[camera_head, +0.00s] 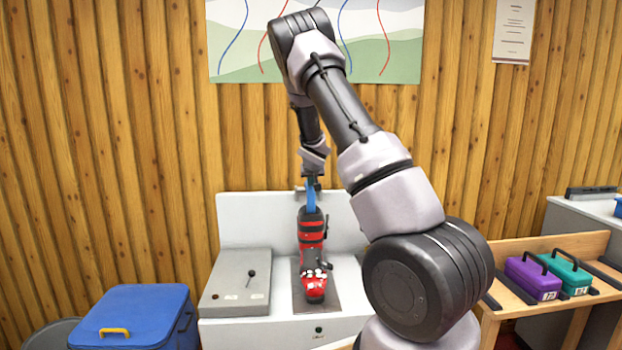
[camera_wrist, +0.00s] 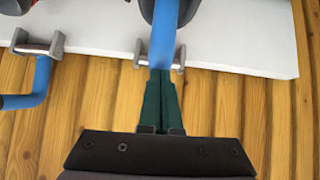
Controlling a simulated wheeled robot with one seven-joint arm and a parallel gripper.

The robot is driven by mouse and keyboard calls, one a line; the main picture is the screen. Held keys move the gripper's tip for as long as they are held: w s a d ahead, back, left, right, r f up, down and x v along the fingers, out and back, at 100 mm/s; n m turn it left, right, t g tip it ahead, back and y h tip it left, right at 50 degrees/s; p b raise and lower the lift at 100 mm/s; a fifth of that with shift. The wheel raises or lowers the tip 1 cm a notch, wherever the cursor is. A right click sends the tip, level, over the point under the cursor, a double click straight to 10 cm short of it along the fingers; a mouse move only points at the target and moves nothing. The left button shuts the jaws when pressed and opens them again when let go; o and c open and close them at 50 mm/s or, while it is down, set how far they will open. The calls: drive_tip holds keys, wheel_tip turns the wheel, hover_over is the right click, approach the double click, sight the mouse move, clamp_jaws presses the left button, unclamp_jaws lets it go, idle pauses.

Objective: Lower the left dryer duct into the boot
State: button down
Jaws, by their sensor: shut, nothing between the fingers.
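The red and black ski boot (camera_head: 312,235) stands upright on the bench, toe toward the front. The blue left dryer duct (camera_head: 311,197) runs down to the top of the boot. In the wrist view the duct (camera_wrist: 164,30) runs from a metal bracket (camera_wrist: 140,54) to the dark boot cuff; its far end is hidden there. My gripper (camera_head: 312,178) is above the duct's upper end. In the wrist view its green fingers (camera_wrist: 162,74) are together and empty, tips right at the duct's near end. I cannot tell whether they touch it.
A second blue duct (camera_wrist: 40,80) with its own bracket shows in the wrist view. A grey box with a lever (camera_head: 236,284) is left of the boot. A blue bin (camera_head: 130,312) is front left; purple (camera_head: 532,279) and teal (camera_head: 568,272) cases are right.

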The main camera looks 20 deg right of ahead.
drive_tip(key=shift+s+a+f, duration=0.1)
drive_tip(key=shift+s+f, duration=0.15)
drive_tip(key=shift+f, duration=0.3)
drive_tip(key=shift+s+a+f, duration=0.1)
drive_tip(key=shift+s+f, duration=0.15)
drive_tip(key=shift+f, duration=0.3)
